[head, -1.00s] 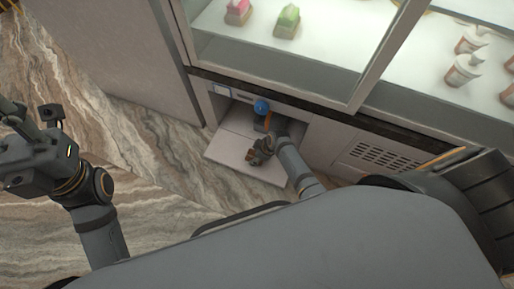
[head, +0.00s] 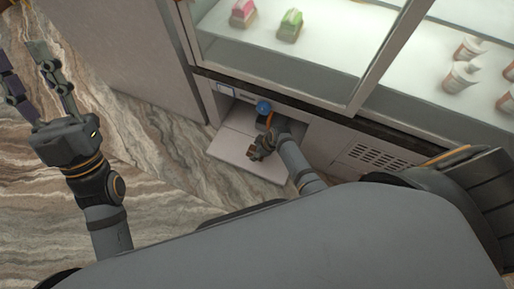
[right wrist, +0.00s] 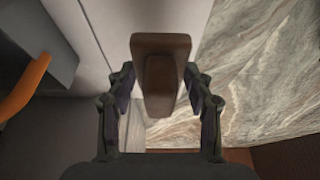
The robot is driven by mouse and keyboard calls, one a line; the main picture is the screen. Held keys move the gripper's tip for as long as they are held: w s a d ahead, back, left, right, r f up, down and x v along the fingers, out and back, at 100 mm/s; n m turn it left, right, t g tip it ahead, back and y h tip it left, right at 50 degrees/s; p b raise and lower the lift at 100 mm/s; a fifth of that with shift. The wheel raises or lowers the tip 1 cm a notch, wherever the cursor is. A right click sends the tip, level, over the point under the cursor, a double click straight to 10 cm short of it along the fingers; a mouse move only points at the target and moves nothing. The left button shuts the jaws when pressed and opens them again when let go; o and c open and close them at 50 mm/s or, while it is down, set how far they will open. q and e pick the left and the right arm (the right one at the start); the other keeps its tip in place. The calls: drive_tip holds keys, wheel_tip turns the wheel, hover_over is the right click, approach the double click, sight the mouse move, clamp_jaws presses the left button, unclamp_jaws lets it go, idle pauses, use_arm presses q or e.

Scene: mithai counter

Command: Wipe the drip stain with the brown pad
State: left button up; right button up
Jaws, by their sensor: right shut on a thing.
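The brown pad (right wrist: 160,75) is held between the two fingers of my right gripper (right wrist: 163,85) in the right wrist view. In the head view the pad (head: 252,153) is a small brown patch at the tip of my right gripper (head: 259,149), over the pale open panel (head: 232,149) low at the counter. I cannot make out the drip stain in either view; the right arm and gripper cover part of the panel. My left gripper (head: 28,65) is at the upper left of the head view, its fingers apart and empty, over the floor.
A blue-topped object (head: 264,107) stands in the low compartment just beyond my right gripper. A grey-blue body with an orange handle (right wrist: 27,88) is at the left of the right wrist view. The glass sweets case (head: 300,55) rises behind. Marble floor (head: 165,175) is clear at left.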

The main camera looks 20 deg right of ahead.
drive_tip(key=shift+r, duration=0.3)
drive_tip(key=shift+r+p, duration=0.15)
drive_tip(key=shift+p, duration=0.3)
drive_tip(key=shift+r, duration=0.2)
drive_tip(key=shift+r+p, duration=0.3)
drive_tip(key=shift+p, duration=0.2)
use_arm(q)
drive_tip(key=w+f+n+g+y, duration=0.1)
drive_tip(key=w+f+g, duration=0.2)
drive_tip(key=f, duration=0.6)
drive_tip(key=w+f+n+g+y, duration=0.1)
drive_tip(key=w+f+g, duration=0.3)
drive_tip(key=f, duration=0.5)
drive_tip(key=shift+w+a+f+g+y, duration=0.2)
drive_tip(key=shift+g+y, duration=0.4)
drive_tip(key=shift+g, duration=0.7)
use_arm(e)
drive_tip(key=shift+r, duration=0.15)
use_arm(q)
drive_tip(key=shift+r, duration=0.15)
